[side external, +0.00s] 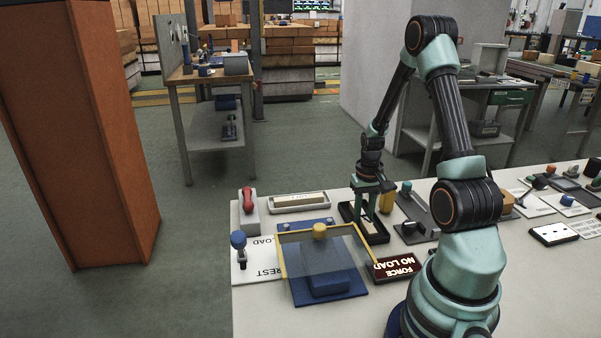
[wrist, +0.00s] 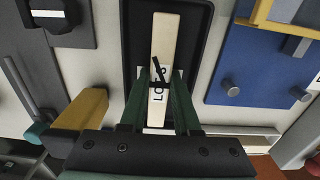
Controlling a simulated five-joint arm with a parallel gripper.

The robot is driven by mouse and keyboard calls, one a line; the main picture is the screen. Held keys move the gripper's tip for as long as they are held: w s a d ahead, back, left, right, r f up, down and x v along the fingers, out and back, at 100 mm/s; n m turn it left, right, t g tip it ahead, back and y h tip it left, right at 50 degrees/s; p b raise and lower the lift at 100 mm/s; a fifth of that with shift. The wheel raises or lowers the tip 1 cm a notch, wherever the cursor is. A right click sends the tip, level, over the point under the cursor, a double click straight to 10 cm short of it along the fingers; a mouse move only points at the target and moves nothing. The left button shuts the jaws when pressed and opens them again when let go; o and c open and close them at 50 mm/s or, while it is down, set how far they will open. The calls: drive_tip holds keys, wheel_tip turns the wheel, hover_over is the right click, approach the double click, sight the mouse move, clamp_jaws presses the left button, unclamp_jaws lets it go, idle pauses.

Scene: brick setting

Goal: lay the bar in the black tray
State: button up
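The black tray (side external: 378,238) lies on the bench below my gripper in the side view; its dark rim also shows in the wrist view (wrist: 202,50). A cream bar (wrist: 163,38) with black lettering, partly covered by a dark mark, lies lengthwise within the tray's outline in the wrist view. My gripper (wrist: 160,78) has its two green fingers on either side of the bar. In the side view my gripper (side external: 366,215) points down, with its fingertips low at the tray. Whether the fingers press on the bar or stand just clear of it is not clear. The bar is hard to see in the side view.
A yellow piece (side external: 387,202) stands close to the tray's right. A blue fixture (side external: 327,284) with a yellow-framed clear guard stands front left. A pale tray (side external: 300,202) and a red-handled device (side external: 248,205) lie left.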

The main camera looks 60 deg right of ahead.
sight(363, 217)
drive_tip(key=o, duration=0.4)
wheel_tip(363, 217, up, 12)
drive_tip(key=w+a+r+n+t, duration=0.1)
drive_tip(key=a+r+n+t, duration=0.1)
drive_tip(key=a, duration=0.7)
drive_tip(key=a+r+n+t, duration=0.1)
drive_tip(key=a+r+n, duration=0.3)
drive_tip(key=a, duration=0.5)
drive_tip(key=w+a+r+n+t, duration=0.1)
drive_tip(key=a+r+n+t, duration=0.1)
drive_tip(key=a+r, duration=0.4)
drive_tip(key=shift+w+a+r+n+t, duration=0.15)
drive_tip(key=shift+w+a+n, duration=0.1)
drive_tip(key=shift+a, duration=0.45)
drive_tip(key=shift+w+a+n+t, duration=0.15)
drive_tip(key=shift+a+n, duration=0.1)
drive_tip(key=shift+a, duration=0.45)
